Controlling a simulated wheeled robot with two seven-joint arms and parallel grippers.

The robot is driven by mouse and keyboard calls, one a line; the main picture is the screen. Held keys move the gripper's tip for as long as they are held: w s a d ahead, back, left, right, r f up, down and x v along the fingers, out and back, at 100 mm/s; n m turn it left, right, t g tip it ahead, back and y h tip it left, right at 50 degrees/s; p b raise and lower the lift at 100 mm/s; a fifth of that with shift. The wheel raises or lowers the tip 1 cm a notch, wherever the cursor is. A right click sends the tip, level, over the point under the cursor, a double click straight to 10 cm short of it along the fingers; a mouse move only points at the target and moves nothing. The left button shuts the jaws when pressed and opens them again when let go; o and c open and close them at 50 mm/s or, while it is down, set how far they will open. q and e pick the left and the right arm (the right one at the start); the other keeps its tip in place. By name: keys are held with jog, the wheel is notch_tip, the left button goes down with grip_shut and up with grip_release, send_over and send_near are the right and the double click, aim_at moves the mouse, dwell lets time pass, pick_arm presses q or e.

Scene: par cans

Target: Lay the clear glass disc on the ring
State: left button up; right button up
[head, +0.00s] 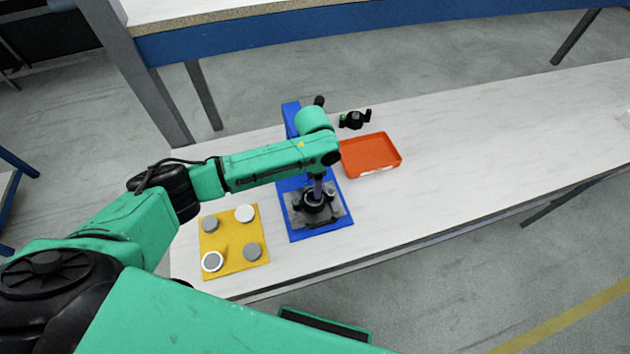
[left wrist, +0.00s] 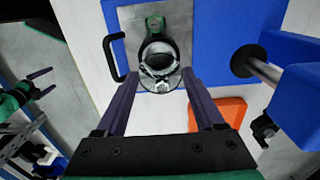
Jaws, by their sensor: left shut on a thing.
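My left gripper (head: 318,194) points down over the grey plate of the blue stand (head: 322,230). In the left wrist view its two fingers (left wrist: 161,80) are shut on the clear glass disc (left wrist: 162,82), which shows as a pale glassy round between the fingertips. The black ring (left wrist: 146,47) is just beyond the disc, on the grey plate (left wrist: 128,20). The disc overlaps the ring in this view; I cannot tell whether they touch. In the left wrist view my right gripper (left wrist: 47,82) is at the far left, its fingers apart and empty, away from the stand.
A yellow mat (head: 232,240) with several grey and white discs lies left of the stand. An orange tray (head: 384,136) and a small black part (head: 354,120) are to the right. The stand's blue post (head: 291,118) rises behind. The table's right side is clear.

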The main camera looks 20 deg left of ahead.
pick_arm(q)
notch_tip(320, 180, down, 3)
jog(key=b, duration=0.3)
jog(key=shift+s, duration=0.1)
jog(key=shift+f+b, duration=0.45)
jog(key=shift+f, duration=0.7)
jog(key=shift+r+p, duration=0.1)
jog(key=shift+p, duration=0.3)
jog(key=o, duration=0.9)
jog(key=shift+f, duration=0.2)
notch_tip(320, 180, up, 15)
jog(key=shift+f, duration=0.2)
